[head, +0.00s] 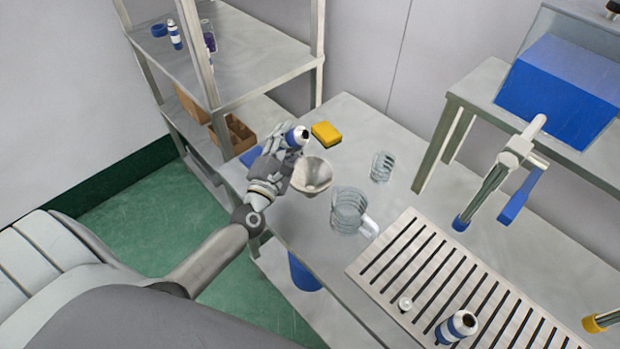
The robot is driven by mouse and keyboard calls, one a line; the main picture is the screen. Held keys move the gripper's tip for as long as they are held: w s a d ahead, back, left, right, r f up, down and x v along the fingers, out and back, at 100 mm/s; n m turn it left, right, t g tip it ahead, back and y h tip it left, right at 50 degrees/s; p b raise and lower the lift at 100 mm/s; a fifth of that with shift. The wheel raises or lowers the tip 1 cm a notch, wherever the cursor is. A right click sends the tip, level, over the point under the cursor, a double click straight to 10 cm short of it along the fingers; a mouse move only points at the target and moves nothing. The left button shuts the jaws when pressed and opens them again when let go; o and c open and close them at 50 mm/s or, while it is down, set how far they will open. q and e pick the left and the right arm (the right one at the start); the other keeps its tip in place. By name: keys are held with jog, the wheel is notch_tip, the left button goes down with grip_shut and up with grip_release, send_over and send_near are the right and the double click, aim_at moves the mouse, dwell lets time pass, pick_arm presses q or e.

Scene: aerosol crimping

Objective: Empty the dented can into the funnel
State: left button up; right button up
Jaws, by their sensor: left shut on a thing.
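My left gripper (286,142) is shut on a small blue and white can (298,135). The can is tilted, with its dark open end toward the right. Whether it is dented is too small to tell. A pale grey funnel (311,178) is just below and right of the can, with its wide mouth up. The can's open end is near the funnel's far rim; I cannot tell whether it is directly over the mouth. What holds the funnel up is hidden. My right gripper is not in view.
A yellow sponge (326,133), a glass beaker (382,167) and a glass jug (349,211) stand on the grey table. A slatted rack (372,272) bears another blue and white can (457,327) and a small white part (405,304). A lever tool (517,152) stands above the right side.

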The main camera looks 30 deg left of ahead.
aim_at(294, 144)
pick_arm(q)
jog(key=n, duration=0.1)
jog(key=r+n+p, duration=0.1)
jog(key=shift+d+r+n, duration=0.1)
jog(key=shift+d+n, duration=0.2)
jog(key=shift+d, duration=0.05)
jog(key=shift+d+r+n+y+p, duration=0.1)
jog(key=shift+d+n+y+p, duration=0.05)
jog(key=shift+n+y+p, duration=0.2)
jog(key=shift+d+r+n+g+p, duration=0.2)
jog(key=shift+n+g+p, duration=0.3)
jog(key=shift+n, duration=0.45)
jog(key=shift+d+n, duration=0.3)
jog(key=shift+n, duration=0.4)
jog(key=shift+d+n+p, duration=0.15)
jog(key=shift+n+p, duration=0.15)
jog(key=shift+d, duration=0.1)
jog(key=shift+f, duration=0.1)
